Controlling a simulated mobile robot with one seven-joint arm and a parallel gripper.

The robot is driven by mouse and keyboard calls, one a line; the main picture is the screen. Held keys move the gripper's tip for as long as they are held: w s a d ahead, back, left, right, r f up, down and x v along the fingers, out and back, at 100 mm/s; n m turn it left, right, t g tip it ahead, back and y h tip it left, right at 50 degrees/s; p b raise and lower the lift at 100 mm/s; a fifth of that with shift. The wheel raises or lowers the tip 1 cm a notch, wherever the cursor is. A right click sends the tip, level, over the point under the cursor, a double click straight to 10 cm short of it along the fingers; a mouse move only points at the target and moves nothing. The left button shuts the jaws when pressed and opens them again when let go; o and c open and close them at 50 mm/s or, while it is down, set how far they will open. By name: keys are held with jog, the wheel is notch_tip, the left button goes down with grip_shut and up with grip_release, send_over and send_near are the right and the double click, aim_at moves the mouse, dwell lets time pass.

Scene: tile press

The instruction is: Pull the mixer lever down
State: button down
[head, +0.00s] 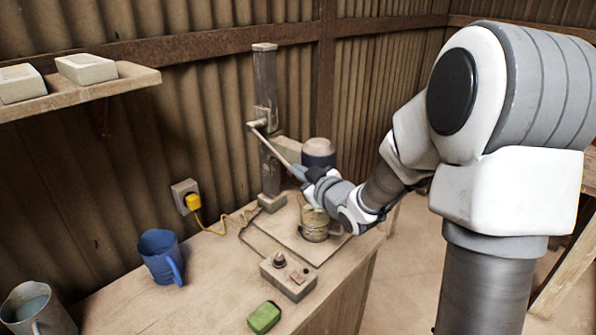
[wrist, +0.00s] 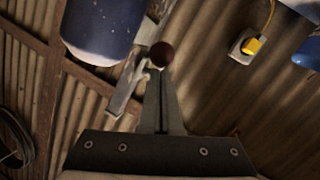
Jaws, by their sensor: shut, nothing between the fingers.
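My gripper (head: 296,171) is shut and empty, near the rod's lower end and left of the housing. In the wrist view, a dark red round knob (wrist: 160,54) appears right at the tips of my closed fingers (wrist: 160,80). I cannot tell whether they touch. The blue housing (wrist: 102,28) is at upper left there.
A bucket (head: 315,225) sits under the mixer. A control box (head: 288,277), green block (head: 264,317), blue mug (head: 161,256) and metal jug (head: 37,308) are on the bench. A yellow plug (head: 193,201) is in the wall. A shelf (head: 80,94) holds pale blocks.

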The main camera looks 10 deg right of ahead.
dwell(0.3)
jog(key=b, duration=0.1)
jog(key=f+b, duration=0.2)
jog(key=shift+w+a+f, duration=0.25)
jog(key=shift+s+r, duration=0.1)
dwell(0.4)
